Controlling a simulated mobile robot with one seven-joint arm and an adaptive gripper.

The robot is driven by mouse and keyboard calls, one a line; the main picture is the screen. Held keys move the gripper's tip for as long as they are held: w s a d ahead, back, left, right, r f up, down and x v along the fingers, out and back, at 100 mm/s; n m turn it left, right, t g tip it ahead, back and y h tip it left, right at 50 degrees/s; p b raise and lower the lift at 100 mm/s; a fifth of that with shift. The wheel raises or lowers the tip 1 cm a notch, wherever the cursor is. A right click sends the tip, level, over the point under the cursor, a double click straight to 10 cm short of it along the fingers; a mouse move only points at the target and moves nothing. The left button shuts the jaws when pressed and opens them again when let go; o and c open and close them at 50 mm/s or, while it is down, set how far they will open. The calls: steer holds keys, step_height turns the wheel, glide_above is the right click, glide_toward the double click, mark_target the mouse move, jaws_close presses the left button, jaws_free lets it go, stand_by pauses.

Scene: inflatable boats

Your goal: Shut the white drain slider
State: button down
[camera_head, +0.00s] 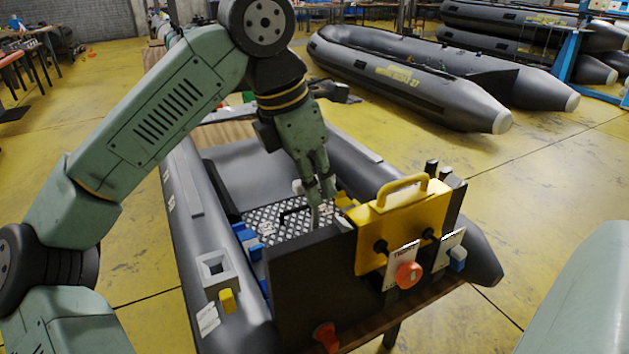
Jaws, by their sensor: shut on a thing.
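My gripper (319,198) reaches down into the grey inflatable boat (186,225), just behind the dark upright transom board (313,285). Its fingers are close together around a small pale piece that looks like the white drain slider (315,216). Only a little of this piece shows, just above the board's top edge. The fingers and the board hide the rest, so how far the slider is open cannot be told.
A yellow panel (402,228) with a handle, a red knob (408,275) and labels stands right of my gripper. A metal tread floor (283,222) and blue pieces lie to the left. More boats (420,80) lie behind.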

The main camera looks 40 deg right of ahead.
steer(key=shift+s+f+b, duration=0.1)
steer(key=shift+f+b, duration=1.5)
steer(key=shift+f, duration=0.7)
steer(key=c, duration=1.4)
jaws_free()
steer(key=shift+c, duration=0.2)
steer(key=shift+r, duration=0.1)
step_height(320, 180, up, 7)
steer(key=p, duration=0.5)
steer(key=shift+p, duration=0.4)
